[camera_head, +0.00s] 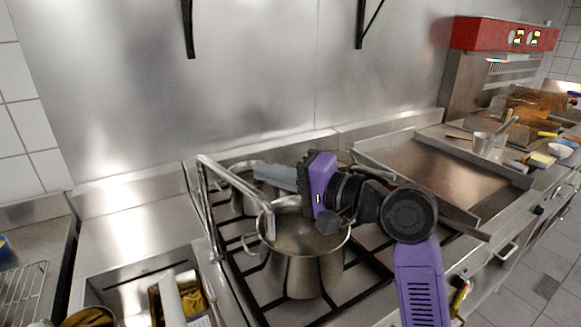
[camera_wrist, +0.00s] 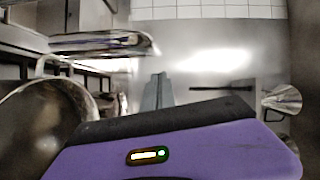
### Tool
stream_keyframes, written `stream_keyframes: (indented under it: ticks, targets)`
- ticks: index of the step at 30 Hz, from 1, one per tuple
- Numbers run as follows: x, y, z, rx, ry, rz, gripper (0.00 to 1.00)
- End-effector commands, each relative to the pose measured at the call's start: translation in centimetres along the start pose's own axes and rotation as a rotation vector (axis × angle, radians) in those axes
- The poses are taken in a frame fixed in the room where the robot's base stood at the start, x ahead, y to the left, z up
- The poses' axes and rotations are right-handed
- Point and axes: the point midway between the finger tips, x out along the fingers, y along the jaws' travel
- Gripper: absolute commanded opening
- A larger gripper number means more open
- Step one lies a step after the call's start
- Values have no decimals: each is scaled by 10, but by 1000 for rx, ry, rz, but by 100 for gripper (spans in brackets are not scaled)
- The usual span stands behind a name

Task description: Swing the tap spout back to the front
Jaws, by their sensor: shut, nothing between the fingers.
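The tap is a bent steel pipe rising at the left edge of the stove. Its spout (camera_head: 237,183) slants forward and right, and its downturned end is at the left rim of the large steel pot (camera_head: 303,272). My gripper (camera_head: 256,172) is right of the tap's upright and behind the spout, above the back of the stove. Its grey fingers are together and point left, with nothing between them. The fingers also show shut in the wrist view (camera_wrist: 158,90). From the head view, I cannot tell whether the fingertips touch the spout.
A smaller pot (camera_head: 242,190) stands behind the spout on the black stove grates. A sink (camera_head: 125,285) with items in it is at the left. A flat griddle (camera_head: 440,170) is at the right. The steel back wall (camera_head: 250,70) is close behind.

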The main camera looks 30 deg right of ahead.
Motion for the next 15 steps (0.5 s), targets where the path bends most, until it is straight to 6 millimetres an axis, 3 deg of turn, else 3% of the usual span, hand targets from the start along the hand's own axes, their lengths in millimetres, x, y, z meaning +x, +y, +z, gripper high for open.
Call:
stream_keyframes:
  ticks: [6, 15]
  targets:
    - [4, -1, 18, 0, 1, 0, 0]
    - [5, 0, 21, 0, 1, -1, 0]
